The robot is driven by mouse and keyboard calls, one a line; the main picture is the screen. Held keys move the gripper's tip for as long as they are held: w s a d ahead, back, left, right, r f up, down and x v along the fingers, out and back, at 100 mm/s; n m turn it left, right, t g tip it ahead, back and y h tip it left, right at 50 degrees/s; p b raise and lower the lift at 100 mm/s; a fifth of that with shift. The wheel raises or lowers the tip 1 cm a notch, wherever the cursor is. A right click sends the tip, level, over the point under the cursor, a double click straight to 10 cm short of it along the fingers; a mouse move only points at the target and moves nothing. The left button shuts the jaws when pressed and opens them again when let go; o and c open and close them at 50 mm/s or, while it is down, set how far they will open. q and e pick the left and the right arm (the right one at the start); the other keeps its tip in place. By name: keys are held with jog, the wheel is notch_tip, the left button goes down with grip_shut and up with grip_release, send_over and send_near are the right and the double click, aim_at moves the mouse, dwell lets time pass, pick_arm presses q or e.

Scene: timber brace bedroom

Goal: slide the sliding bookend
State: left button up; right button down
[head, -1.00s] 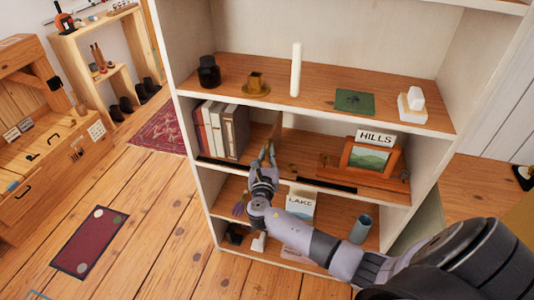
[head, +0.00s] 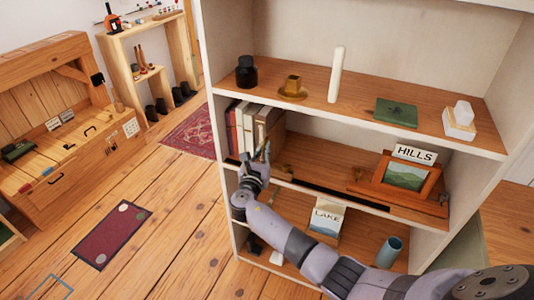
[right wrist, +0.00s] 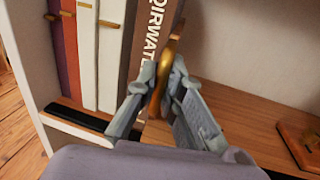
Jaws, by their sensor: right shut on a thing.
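The sliding bookend (head: 275,137) is a thin wooden upright on the middle shelf, close to the right side of the row of books (head: 245,127). In the right wrist view its brass-coloured grip (right wrist: 168,62) stands beside a brown book (right wrist: 150,50). My right gripper (head: 262,155) reaches in from the front right. It is shut on the bookend's grip, and its fingers (right wrist: 158,95) flank that piece in the wrist view. The fingers partly hide the bookend. My left gripper is not in view.
A black strip (head: 335,196) runs along the shelf's front edge. A framed picture (head: 405,177) with a HILLS sign (head: 415,153) stands to the right. The shelf above holds a white candle (head: 336,75). A LAKE book (head: 327,217) stands below.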

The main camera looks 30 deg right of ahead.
jog(key=c, duration=1.7)
grip_release()
jog(key=v, duration=1.2)
